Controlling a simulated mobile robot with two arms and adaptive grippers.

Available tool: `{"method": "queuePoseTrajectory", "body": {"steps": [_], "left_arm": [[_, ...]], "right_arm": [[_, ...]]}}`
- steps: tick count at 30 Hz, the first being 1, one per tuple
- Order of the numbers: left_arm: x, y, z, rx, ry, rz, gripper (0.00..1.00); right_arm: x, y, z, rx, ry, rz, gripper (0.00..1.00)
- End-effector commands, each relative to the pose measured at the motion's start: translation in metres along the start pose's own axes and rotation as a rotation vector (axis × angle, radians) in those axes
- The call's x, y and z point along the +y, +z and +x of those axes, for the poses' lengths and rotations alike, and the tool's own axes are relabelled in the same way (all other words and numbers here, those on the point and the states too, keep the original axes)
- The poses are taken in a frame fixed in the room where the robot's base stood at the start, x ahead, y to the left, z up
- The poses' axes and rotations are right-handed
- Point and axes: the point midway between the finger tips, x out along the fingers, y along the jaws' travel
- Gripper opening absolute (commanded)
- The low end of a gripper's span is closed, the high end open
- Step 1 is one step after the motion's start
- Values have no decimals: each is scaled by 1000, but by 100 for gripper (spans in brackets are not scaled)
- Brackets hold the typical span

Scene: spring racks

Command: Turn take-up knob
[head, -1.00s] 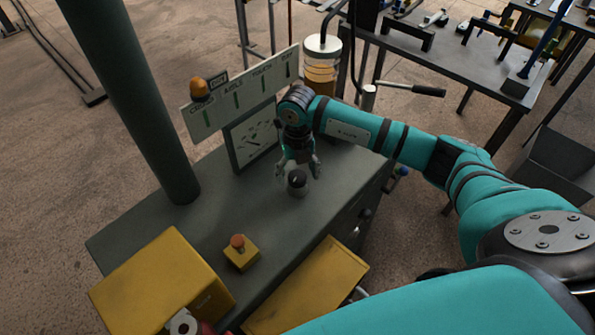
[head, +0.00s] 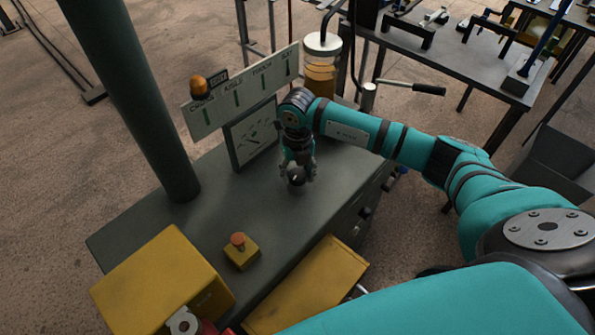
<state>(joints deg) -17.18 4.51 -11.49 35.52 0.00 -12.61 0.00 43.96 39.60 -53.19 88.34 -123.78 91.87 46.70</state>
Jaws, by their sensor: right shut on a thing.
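The take-up knob (head: 297,178) is a small dark, rounded knob on the grey cabinet top, in front of the diagram panel. My right gripper (head: 298,175) points down over it with its fingers closed around its sides. The fingers hide part of the knob, and its base is hard to make out. My left gripper is not in view.
A diagram panel (head: 252,135) and a label board (head: 245,92) with an orange lamp (head: 199,87) stand behind. A jar (head: 321,70) stands at the back. A green post (head: 140,100) rises at left.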

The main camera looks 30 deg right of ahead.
Motion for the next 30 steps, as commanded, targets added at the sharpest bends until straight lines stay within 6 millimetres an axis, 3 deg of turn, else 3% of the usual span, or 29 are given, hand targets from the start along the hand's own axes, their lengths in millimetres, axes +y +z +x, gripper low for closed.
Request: {"method": "queuePoseTrajectory", "body": {"steps": [11,30], "left_arm": [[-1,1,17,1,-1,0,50],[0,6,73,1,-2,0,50]], "right_arm": [[0,1,2,-2,0,-150,14],[0,1,3,-4,-2,-742,14]]}}
